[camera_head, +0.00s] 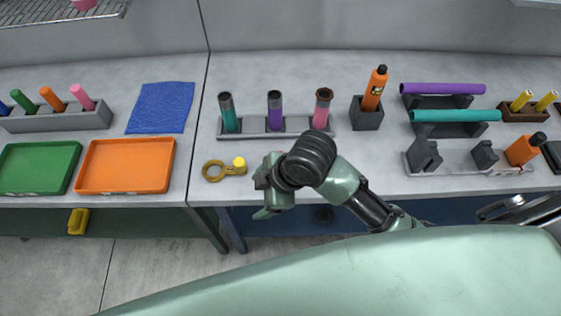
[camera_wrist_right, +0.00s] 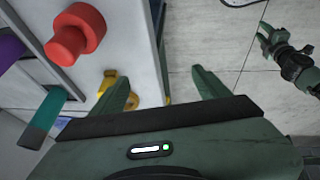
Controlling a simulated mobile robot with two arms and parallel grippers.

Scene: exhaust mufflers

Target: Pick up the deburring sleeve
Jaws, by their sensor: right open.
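My right gripper (camera_head: 262,197) is open and empty at the front edge of the bench. In the right wrist view its two fingers (camera_wrist_right: 165,85) stand wide apart over the bench edge and floor. A red stepped cylinder (camera_wrist_right: 75,32) stands on the bench beyond the fingers, to the left; it may be the deburring sleeve, but I cannot tell for sure. In the head view my right wrist seems to cover it. My left gripper (camera_wrist_right: 273,40) seems to be the small green one over the floor in the wrist view; its jaws are too small to judge.
A yellow ring tool (camera_head: 212,171) lies left of my right gripper. Behind it a grey rack (camera_head: 250,135) holds three upright tubes. An orange bottle (camera_head: 375,88) stands in a grey holder. Green (camera_head: 38,168) and orange (camera_head: 125,165) trays and a blue cloth (camera_head: 160,107) lie left.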

